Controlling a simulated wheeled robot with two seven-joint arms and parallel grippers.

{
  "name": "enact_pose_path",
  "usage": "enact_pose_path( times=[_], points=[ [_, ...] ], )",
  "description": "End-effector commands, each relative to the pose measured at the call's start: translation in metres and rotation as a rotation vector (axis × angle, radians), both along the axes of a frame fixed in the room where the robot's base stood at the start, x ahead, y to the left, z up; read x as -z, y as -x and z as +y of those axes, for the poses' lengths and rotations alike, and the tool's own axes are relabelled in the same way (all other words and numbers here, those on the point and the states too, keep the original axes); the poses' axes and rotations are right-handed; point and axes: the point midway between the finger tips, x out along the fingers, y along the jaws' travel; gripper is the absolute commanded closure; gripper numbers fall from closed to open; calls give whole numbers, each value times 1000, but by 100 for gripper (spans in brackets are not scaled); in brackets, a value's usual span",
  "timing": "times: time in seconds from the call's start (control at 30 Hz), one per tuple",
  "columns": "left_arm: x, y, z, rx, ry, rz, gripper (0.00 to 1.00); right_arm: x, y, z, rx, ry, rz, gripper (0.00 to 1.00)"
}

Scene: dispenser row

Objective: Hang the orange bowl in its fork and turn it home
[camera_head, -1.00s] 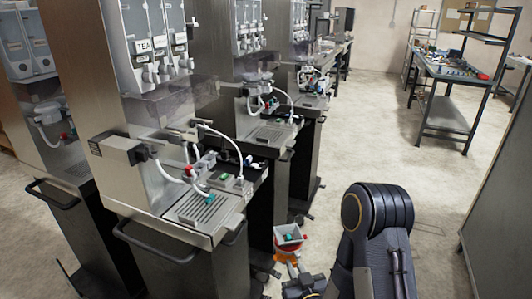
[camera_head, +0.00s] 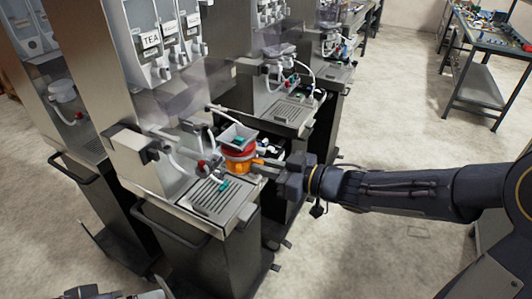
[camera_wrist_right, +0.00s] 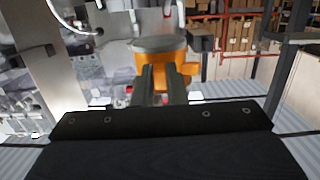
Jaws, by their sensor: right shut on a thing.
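The orange bowl (camera_head: 240,163) is held upright by its side in my right gripper (camera_head: 262,169), above the right side of the nearest dispenser's drip tray. A pale square cup (camera_head: 237,136) with something teal inside shows directly above the bowl, with a red band between. In the right wrist view the bowl (camera_wrist_right: 150,68) has a grey top, and the gripper's dark fingers (camera_wrist_right: 157,85) close on its near side. The fork cannot be made out clearly behind the bowl. A dark and pale part at the bottom left edge seems to be my left gripper (camera_head: 115,295), mostly cut off.
The nearest dispenser (camera_head: 110,90) has a slotted drip tray (camera_head: 214,197) with a teal piece (camera_head: 223,184) on it, a red knob (camera_head: 203,165) and white hoses close to the bowl. More dispensers stand behind.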

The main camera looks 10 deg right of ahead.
Motion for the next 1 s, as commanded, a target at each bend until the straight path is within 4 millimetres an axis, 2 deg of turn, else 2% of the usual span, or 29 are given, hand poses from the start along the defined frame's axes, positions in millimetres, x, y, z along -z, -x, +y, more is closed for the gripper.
enact_pose_path(
  times=[0.07,0.27,1.0],
  points=[
    [-4,0,0,0,0,0,0,-9,0,-2,-5,-1,-1,100],
    [1,0,0,0,0,0,0,-7,-4,6,-12,-2,1,100],
    [24,0,0,0,0,0,0,-8,-45,63,-11,-2,0,100]
  ],
)
